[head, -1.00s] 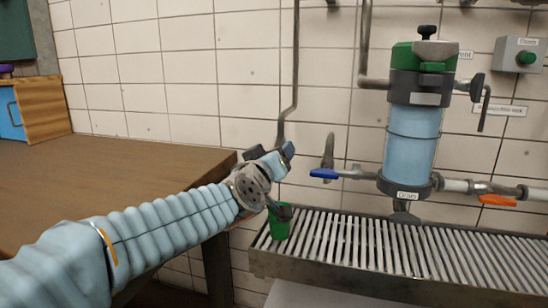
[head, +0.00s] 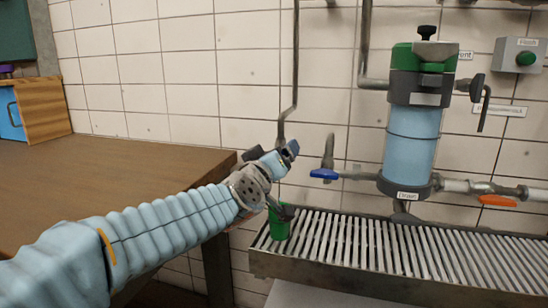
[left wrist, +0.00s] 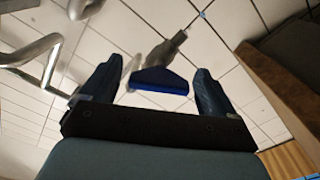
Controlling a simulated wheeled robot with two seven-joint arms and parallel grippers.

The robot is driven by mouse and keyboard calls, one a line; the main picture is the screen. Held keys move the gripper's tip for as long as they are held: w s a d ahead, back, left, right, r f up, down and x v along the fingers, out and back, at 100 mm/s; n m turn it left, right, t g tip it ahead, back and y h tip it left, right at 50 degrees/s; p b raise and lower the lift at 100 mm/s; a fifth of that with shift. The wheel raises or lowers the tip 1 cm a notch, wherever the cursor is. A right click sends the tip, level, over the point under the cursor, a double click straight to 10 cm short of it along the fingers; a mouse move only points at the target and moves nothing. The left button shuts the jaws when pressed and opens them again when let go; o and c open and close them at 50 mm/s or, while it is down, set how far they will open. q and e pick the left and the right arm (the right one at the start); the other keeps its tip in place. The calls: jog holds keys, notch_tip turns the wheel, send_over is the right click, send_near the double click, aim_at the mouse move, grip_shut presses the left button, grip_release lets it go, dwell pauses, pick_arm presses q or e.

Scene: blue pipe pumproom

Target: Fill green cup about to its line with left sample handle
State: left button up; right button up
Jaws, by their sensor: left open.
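The green cup (head: 279,226) stands at the left end of the drain grating, partly covered by a dark grey part at its upper right; its line and any contents do not show. The blue left sample handle (head: 323,174) sits on the thin pipe left of the blue cylinder. My left gripper (head: 272,153) is open, up and left of the handle in the head view. In the left wrist view the blue handle (left wrist: 160,82) shows between the two spread fingers, apart from both. My right gripper is not in view.
The clear blue cylinder (head: 411,140) stands over the slatted grating (head: 370,246). An orange handle (head: 499,201) sits on the right pipe. A curved pipe (head: 329,148) rises beside the blue handle. A brown table (head: 110,180) fills the left side.

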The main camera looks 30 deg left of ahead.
pick_arm(q)
jog(key=shift+s, duration=0.1)
jog(key=b+v, duration=0.1)
jog(key=v, duration=1.2)
jog(key=shift+s+d+b, duration=0.15)
jog(key=shift+s+b, duration=0.15)
